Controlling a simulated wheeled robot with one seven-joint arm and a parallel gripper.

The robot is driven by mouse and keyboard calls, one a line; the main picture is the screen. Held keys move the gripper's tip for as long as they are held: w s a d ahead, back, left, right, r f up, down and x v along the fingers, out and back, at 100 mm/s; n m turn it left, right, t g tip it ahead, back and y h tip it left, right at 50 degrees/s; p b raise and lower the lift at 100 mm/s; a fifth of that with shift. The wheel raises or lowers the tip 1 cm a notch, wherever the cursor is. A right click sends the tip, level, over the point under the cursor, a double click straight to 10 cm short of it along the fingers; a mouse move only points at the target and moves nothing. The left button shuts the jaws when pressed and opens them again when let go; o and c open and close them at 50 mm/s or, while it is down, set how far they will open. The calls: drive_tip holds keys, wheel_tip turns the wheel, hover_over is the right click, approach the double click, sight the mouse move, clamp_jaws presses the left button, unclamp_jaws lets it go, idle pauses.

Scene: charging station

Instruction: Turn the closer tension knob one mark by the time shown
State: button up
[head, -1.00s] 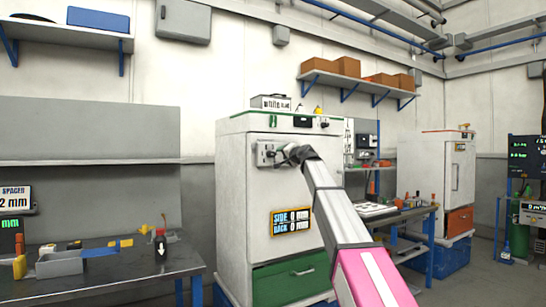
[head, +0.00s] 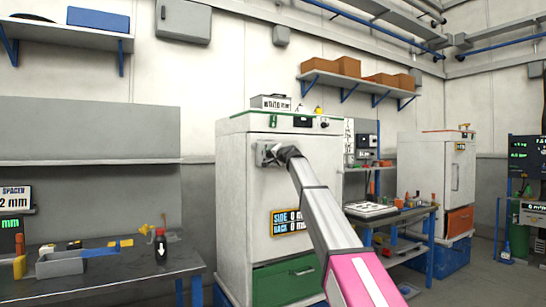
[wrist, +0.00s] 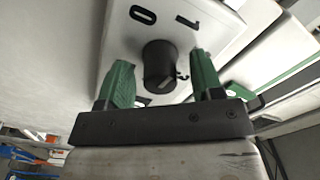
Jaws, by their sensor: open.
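The black round knob (wrist: 159,66) stands out from a pale plate (wrist: 205,22) with dark marks; "0" and "1" can be read upside down or turned. My gripper (wrist: 160,80) has two green fingers, open, one on each side of the knob with gaps showing. I cannot tell how deep the fingers reach along it. In the head view my gripper (head: 274,154) is at the grey plate (head: 262,153) on the upper front of the white cabinet (head: 240,190), and my arm hides the knob there.
A sign (head: 290,221) on the cabinet reads SIDE and BACK in mm, partly covered by my arm. A dark workbench (head: 120,265) stands left; another bench (head: 390,213) stands right.

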drive_tip(key=c, duration=0.9)
drive_tip(key=shift+m, duration=0.3)
drive_tip(key=m, duration=0.9)
drive_tip(key=shift+m, duration=0.4)
drive_tip(key=o, duration=0.9)
